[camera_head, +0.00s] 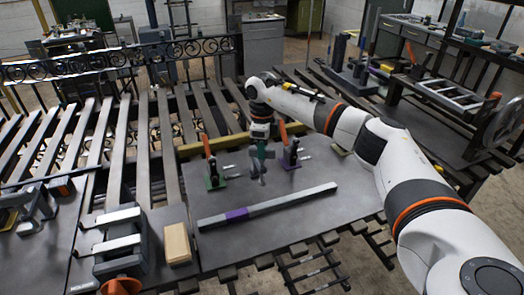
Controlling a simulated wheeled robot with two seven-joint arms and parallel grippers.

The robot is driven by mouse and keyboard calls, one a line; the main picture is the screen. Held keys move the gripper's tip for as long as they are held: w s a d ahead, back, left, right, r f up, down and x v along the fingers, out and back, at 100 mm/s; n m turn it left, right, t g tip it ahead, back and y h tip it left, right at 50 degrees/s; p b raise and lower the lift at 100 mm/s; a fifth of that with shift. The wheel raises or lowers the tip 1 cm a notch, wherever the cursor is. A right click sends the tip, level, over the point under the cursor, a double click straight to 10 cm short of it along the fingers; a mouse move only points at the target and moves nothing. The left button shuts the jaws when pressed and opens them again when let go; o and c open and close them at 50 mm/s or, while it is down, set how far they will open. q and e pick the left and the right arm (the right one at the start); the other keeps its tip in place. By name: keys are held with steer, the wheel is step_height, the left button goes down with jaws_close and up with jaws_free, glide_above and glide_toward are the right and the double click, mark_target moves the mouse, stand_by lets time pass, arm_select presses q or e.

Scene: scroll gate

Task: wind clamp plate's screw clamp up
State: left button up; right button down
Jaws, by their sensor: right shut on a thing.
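The clamp plate (330,210) is a flat dark grey plate at the middle right of the bench. A green-based clamp (214,172) with an orange handle stands at its back left, and a purple-based clamp (290,157) with an orange handle stands right of it. My right gripper (262,150) points down between them, shut on the screw clamp (262,168), a small grey-green upright piece. The fingers hide its top, so its exact height is hard to tell. My left gripper is not in view.
A grey bar (270,205) with a purple band lies across the plate in front of the clamps. A dark vice-like block (120,245) and a wooden block (177,243) stand at the left. The plate's front right is clear.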

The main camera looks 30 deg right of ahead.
steer(key=n+b, duration=0.1)
steer(key=n, duration=0.4)
steer(key=shift+f, duration=0.1)
steer(key=shift+n, duration=2.4)
steer(key=shift+f, duration=0.1)
steer(key=c, duration=1.4)
jaws_free()
steer(key=shift+o, duration=0.2)
step_height(320, 180, up, 12)
steer(key=b, duration=0.2)
